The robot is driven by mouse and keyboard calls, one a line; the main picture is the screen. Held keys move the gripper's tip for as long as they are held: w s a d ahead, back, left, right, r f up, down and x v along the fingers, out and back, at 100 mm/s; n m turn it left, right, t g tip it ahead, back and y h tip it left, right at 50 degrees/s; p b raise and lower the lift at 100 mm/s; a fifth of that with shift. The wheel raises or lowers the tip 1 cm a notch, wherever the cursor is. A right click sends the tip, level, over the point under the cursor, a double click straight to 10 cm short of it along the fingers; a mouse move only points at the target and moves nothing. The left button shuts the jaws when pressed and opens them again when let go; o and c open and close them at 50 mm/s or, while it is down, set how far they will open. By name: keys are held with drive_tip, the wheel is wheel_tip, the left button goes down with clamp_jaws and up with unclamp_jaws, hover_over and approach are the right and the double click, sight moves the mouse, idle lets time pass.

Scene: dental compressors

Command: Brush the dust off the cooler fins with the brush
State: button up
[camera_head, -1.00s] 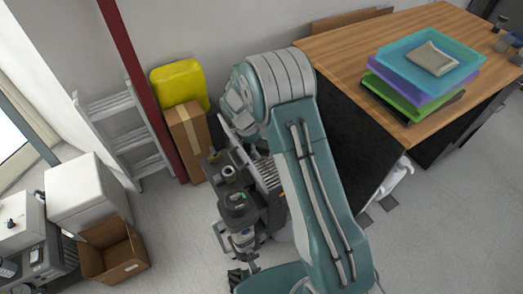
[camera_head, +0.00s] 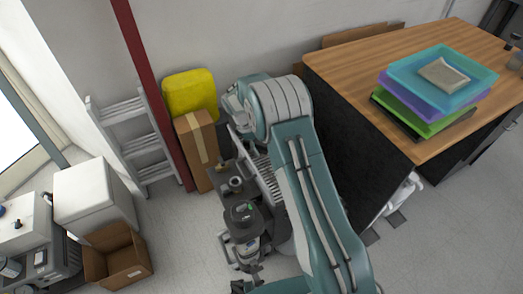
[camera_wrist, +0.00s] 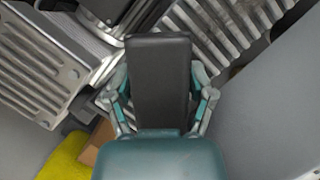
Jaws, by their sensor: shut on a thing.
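My gripper (camera_wrist: 160,98) shows in the wrist view, its two fingers shut on a dark, flat-faced block, which I take to be the brush (camera_wrist: 160,70). Its bristles are not visible. Beyond it, the slanted metal cooler fins (camera_wrist: 222,28) fill the upper right. Another ribbed metal part (camera_wrist: 35,68) lies at upper left. I cannot tell whether the brush touches the fins. In the head view the fins (camera_head: 264,178) stand on the dark compressor unit (camera_head: 240,215), just left of my arm. My gripper is hard to make out there. Dust cannot be told at this size.
A tall cardboard box (camera_head: 197,150) and yellow container (camera_head: 190,95) stand behind the compressor. A wooden-topped bench (camera_head: 345,60) with stacked trays (camera_head: 410,68) is to the right. A ladder (camera_head: 130,140) leans left. Floor is clear between the open box (camera_head: 118,258) and compressor.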

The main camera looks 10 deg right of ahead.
sight(261, 158)
drive_tip(key=shift+w+a, duration=0.2)
drive_tip(key=shift+w, duration=0.05)
drive_tip(key=shift+s+d+f, duration=0.1)
drive_tip(key=shift+s+d, duration=0.45)
drive_tip(key=shift+s, duration=1.15)
drive_tip(key=shift+s+d+f, duration=0.1)
drive_tip(key=shift+s+d, duration=0.5)
drive_tip(key=shift+s, duration=1.1)
drive_tip(key=shift+s+d, duration=0.55)
drive_tip(key=shift+s, duration=1.15)
drive_tip(key=shift+s+d+r, duration=0.1)
drive_tip(key=shift+s+d, duration=0.45)
drive_tip(key=shift+s, duration=1.1)
drive_tip(key=shift+s+d+f, duration=0.1)
drive_tip(key=shift+s+d, duration=0.4)
drive_tip(key=shift+s, duration=1.1)
drive_tip(key=shift+s+d+r, duration=0.1)
drive_tip(key=shift+s+d, duration=0.45)
drive_tip(key=shift+s, duration=1.1)
drive_tip(key=shift+a, duration=0.1)
